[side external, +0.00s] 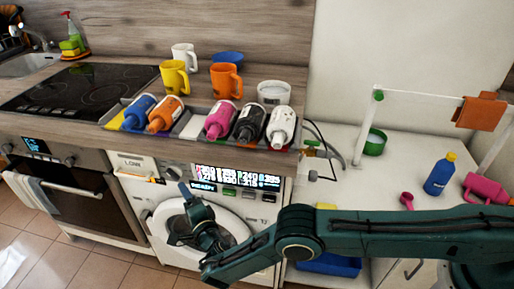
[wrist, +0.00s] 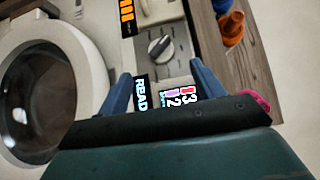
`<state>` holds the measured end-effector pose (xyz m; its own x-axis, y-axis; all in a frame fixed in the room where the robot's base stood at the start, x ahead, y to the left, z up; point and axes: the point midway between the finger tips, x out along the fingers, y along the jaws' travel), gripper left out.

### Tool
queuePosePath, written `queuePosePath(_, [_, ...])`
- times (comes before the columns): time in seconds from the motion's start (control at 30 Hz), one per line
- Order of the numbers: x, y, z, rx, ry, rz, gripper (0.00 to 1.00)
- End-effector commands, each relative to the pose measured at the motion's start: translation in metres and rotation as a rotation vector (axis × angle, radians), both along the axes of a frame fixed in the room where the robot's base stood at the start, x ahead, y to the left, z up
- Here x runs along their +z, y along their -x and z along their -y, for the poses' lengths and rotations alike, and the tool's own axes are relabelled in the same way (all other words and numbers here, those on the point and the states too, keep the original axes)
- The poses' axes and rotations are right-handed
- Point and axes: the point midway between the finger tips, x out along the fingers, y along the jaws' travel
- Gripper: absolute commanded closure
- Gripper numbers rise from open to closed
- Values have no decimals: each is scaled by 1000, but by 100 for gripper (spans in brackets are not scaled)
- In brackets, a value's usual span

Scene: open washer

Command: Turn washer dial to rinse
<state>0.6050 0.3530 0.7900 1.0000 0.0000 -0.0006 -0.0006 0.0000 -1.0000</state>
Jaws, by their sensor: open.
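The washer (side external: 268,213) has a white front with a round door under a control panel. Its dial (wrist: 160,48), a grey knob with a raised grip bar, is on the panel near the upper middle of the wrist view. In the side view the dial (side external: 173,173) is small, left of the lit display. My gripper (wrist: 160,72) is open and empty, its two blue fingers apart with the dial just beyond their tips. In the side view my gripper (side external: 186,190) is in front of the washer, below the dial. The dial's setting is too small to read.
The lit display (side external: 235,179) is right of the dial. The round door (wrist: 45,90) looks shut. The wooden counter (side external: 255,158) overhangs the panel and holds several bottles and mugs. An oven (side external: 65,190) stands to the left. A white side table (side external: 340,200) is to the right.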

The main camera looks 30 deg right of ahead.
Motion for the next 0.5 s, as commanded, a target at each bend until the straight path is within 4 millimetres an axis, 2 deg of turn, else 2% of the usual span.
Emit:
queuePosePath(0.33, [0,43,-1,3,2,-1,33])
queuePosePath(0.5, [23,42,-1,0,-2,2,33])
